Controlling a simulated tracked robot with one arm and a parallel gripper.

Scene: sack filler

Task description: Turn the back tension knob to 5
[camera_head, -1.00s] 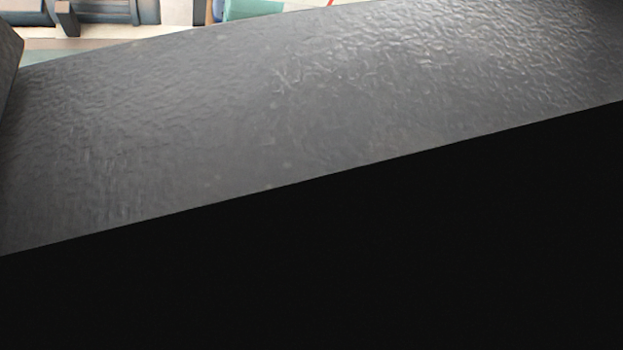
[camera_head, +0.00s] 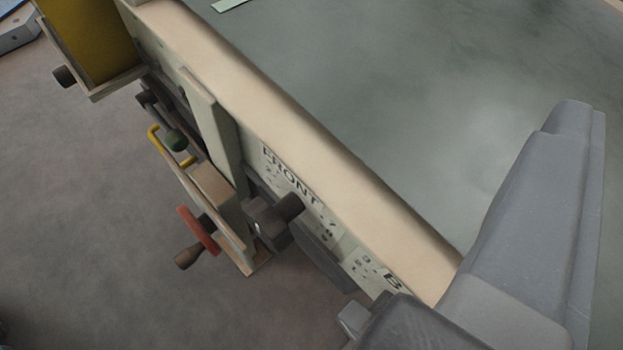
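The panel edge with a label reading FRONT (camera_head: 290,178) runs diagonally down the middle of the view. A dark front knob (camera_head: 272,218) sits below that label, with small digits around it that are too blurred to read surely. Further down right, a second label starts with B (camera_head: 392,281), with small marks beside it. The rest of that label and the back knob are hidden behind or cannot be told from grey parts. My gripper (camera_head: 500,280) shows as grey parts at the lower right, over the panel's end. Its fingertips and opening are unclear.
A yellow bin (camera_head: 90,40) stands at the upper left. A broad grey-green surface (camera_head: 400,100) lies right of the pale wooden rail (camera_head: 290,105).

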